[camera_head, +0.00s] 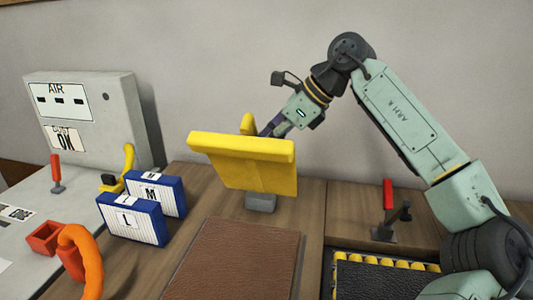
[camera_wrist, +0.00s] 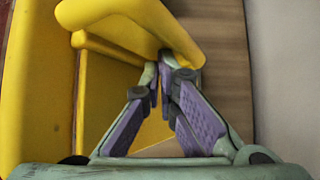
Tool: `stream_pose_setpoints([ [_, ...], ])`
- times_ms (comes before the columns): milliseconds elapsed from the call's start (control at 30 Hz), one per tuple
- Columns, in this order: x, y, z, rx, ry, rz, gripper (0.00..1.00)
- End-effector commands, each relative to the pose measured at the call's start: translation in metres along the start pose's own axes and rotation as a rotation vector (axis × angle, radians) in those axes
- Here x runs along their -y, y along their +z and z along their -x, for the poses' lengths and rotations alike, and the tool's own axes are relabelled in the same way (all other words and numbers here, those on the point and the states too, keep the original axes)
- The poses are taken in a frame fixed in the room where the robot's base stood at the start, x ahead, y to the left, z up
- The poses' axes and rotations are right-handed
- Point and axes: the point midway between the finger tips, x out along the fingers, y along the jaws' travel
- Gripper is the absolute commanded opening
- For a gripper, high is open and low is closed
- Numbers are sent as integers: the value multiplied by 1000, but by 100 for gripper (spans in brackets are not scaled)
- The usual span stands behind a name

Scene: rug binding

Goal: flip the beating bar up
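The yellow piece, which looks like the beating bar (camera_head: 245,160), is a wide tilted panel with a thick upper edge, above a small grey block (camera_head: 261,202). A short yellow stub shows behind its upper edge. My gripper (camera_head: 270,128) is behind the panel, its fingers mostly hidden there. In the wrist view, the yellow bar (camera_wrist: 140,22) crosses the top and its rounded end lies by my fingertips (camera_wrist: 161,70). The two purple-padded fingers come close together at the tips. Whether they pinch any of the yellow piece is unclear.
A brown leather-like mat (camera_head: 235,262) lies in front. At left are blue-framed cards (camera_head: 133,218), an orange hooked part (camera_head: 82,255) and a grey AIR box (camera_head: 90,110). A red-handled clamp (camera_head: 388,200) stands right, behind a black tray with yellow rollers (camera_head: 375,275).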

Motion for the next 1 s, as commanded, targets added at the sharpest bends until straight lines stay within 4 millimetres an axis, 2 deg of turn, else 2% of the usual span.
stream_pose_setpoints([
  [33,10,13,7,17,-4,5,0],
  [200,35,14,9,16,-5,6,0],
  [400,57,14,8,16,78,-65,0],
  [700,78,12,6,12,158,-132,0],
  [1000,87,10,6,9,191,-160,0],
])
